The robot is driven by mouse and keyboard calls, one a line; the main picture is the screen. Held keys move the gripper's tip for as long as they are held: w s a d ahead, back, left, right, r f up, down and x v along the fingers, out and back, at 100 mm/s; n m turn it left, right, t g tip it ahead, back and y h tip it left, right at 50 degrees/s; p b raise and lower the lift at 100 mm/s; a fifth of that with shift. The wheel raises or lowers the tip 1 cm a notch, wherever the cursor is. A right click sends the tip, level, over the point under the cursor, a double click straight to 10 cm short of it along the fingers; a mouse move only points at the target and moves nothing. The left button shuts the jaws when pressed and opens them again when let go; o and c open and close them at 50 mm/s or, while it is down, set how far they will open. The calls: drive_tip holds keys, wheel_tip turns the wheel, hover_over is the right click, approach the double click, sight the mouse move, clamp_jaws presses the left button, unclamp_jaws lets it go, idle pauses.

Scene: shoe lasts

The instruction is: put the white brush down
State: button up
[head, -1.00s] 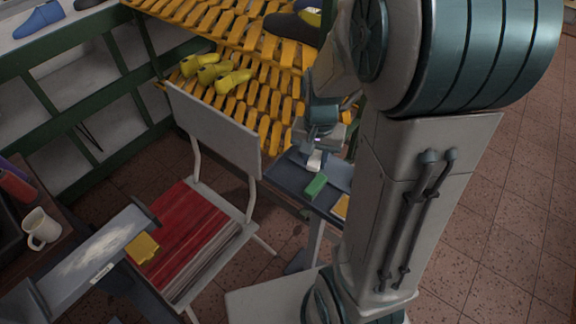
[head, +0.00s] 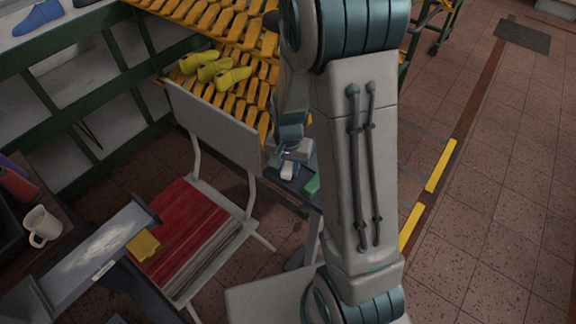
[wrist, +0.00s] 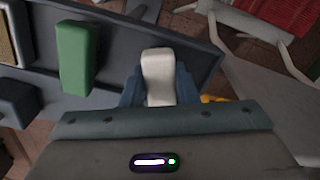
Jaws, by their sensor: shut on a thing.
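The white brush (wrist: 158,72) is a pale block between the two fingers of my gripper (wrist: 159,88) in the wrist view. My gripper is shut on it. In the head view the white brush (head: 287,172) shows small beneath my gripper (head: 285,162), at the near left end of a narrow grey bench (head: 302,192). In the wrist view the brush is over or on the bench (wrist: 195,60), close to its end edge; I cannot tell whether it touches the surface. My arm hides much of the bench in the head view.
A green block (wrist: 76,58) lies on the bench beside the white brush, with a tan-topped block (wrist: 8,45) farther left. A chair (head: 215,130) with a red striped seat stands close to the bench. A yellow rack (head: 235,100) with yellow lasts (head: 215,68) is behind.

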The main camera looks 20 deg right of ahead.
sight(289, 166)
drive_tip(key=shift+f, duration=0.2)
drive_tip(key=o, duration=0.9)
wheel_tip(289, 166, up, 12)
drive_tip(key=s+r+n+t, duration=0.1)
drive_tip(key=s+r+n, duration=0.1)
drive_tip(key=s, duration=0.2)
drive_tip(key=s+r+n+t, duration=0.1)
drive_tip(key=s+r+n, duration=0.1)
drive_tip(key=s, duration=0.3)
drive_tip(key=s+r+n+t, duration=0.1)
drive_tip(key=s+r+n, duration=0.1)
drive_tip(key=s+r, duration=0.2)
drive_tip(key=shift+s+p, duration=0.3)
drive_tip(key=shift+o, duration=0.3)
